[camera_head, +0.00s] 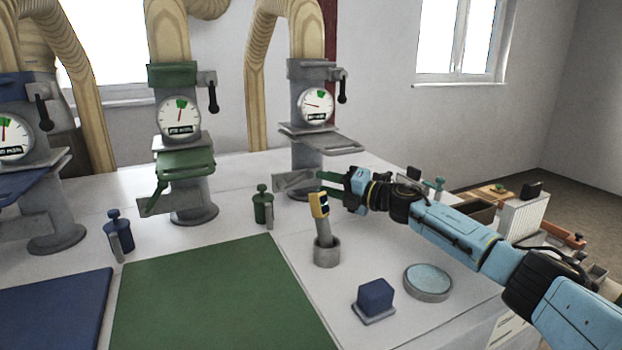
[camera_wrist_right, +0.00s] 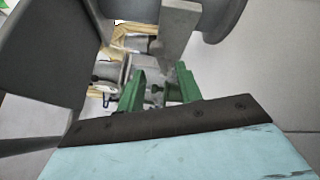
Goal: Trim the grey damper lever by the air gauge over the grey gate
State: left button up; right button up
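The grey gate (camera_head: 322,142) is a flat plate on the right-hand column, below a round white air gauge (camera_head: 317,105). The gauge's needle points left, away from the green mark at its top. A damper lever (camera_head: 342,90) with a black grip hangs at the gauge's right. My right gripper (camera_head: 324,182) is below the gate, beside the column's foot and well under the lever. In the right wrist view its green fingers (camera_wrist_right: 158,88) are apart, with a grey bar (camera_wrist_right: 177,40) just beyond them; contact is unclear. My left gripper is out of view.
Green (camera_head: 185,163) and blue (camera_head: 20,185) gate stations stand to the left. A grey holder with a yellow-topped tool (camera_head: 320,205), a blue block (camera_head: 376,296) and a round dish (camera_head: 428,281) stand in front of my right arm. The green mat (camera_head: 215,300) is clear.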

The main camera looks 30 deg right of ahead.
aim_at(306, 178)
jog(key=shift+x, duration=2.55)
grip_shut()
jog(key=shift+r, duration=0.1)
